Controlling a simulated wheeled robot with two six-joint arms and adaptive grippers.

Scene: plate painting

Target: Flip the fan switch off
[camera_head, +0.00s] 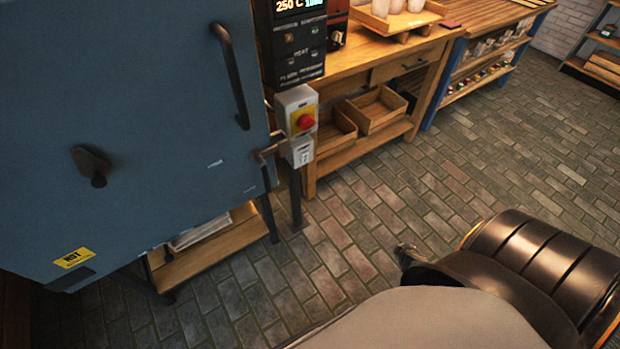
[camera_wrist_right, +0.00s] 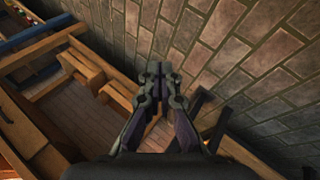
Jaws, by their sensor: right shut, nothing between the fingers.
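A small white switch box (camera_head: 303,152) with a dark mark on its face sits at the right edge of the blue kiln, below a grey-and-yellow box with a red button (camera_head: 305,121). The white box looks like the fan switch, but its label is too small to read and its position cannot be told. My right gripper (camera_wrist_right: 155,75) is shut and empty in the wrist view. In the head view only its tip (camera_head: 405,252) shows past my arm, below and right of the switch box and apart from it. My left gripper is not in view.
The blue kiln (camera_head: 130,130) with its door handle (camera_head: 231,75) fills the left. A wooden workbench (camera_head: 370,60) with wooden trays (camera_head: 376,110) on its lower shelf stands behind the switch. The brick floor (camera_head: 480,150) at the right is clear.

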